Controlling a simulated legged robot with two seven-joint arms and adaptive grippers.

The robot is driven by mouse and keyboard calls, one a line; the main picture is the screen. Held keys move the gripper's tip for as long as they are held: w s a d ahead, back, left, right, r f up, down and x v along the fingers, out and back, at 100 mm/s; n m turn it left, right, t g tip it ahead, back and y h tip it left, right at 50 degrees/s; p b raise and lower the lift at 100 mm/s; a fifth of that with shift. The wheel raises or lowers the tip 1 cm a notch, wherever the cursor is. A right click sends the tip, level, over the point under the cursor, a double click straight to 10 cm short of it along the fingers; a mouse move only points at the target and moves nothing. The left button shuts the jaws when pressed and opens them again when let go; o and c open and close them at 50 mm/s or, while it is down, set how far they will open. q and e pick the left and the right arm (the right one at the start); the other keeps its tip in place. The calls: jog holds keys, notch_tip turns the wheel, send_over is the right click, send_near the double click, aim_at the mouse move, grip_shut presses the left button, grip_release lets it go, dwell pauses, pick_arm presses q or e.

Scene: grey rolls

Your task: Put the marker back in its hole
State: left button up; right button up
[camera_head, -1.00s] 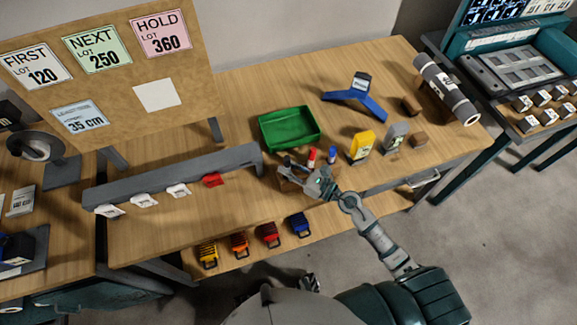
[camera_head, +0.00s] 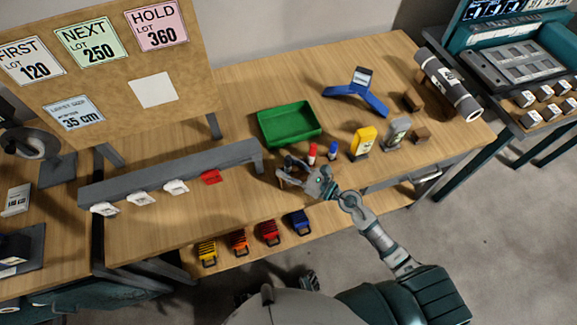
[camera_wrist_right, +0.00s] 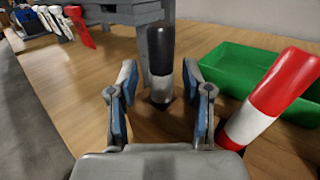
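A marker with a black upper part and white lower part (camera_wrist_right: 160,62) stands upright in the right wrist view, with a dark patch around its foot. My right gripper (camera_wrist_right: 160,103) is open, with one finger on each side of the marker and gaps showing. In the head view my right gripper (camera_head: 284,167) is at the table's front edge and largely hides this marker. A red and white marker (camera_wrist_right: 270,97) leans in the picture to the right; it also shows in the head view (camera_head: 312,153). A blue marker (camera_head: 332,151) stands beside it.
A green tray (camera_head: 290,125) lies just behind the gripper. A grey rail (camera_head: 170,175) with tags is to the left. A blue stand (camera_head: 358,97) is farther back.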

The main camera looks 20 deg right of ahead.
pick_arm(q)
jog(key=shift+w, duration=0.3)
jog(key=shift+s+d, duration=0.1)
jog(key=shift+s, duration=0.1)
pick_arm(e)
jog(key=shift+v, duration=4)
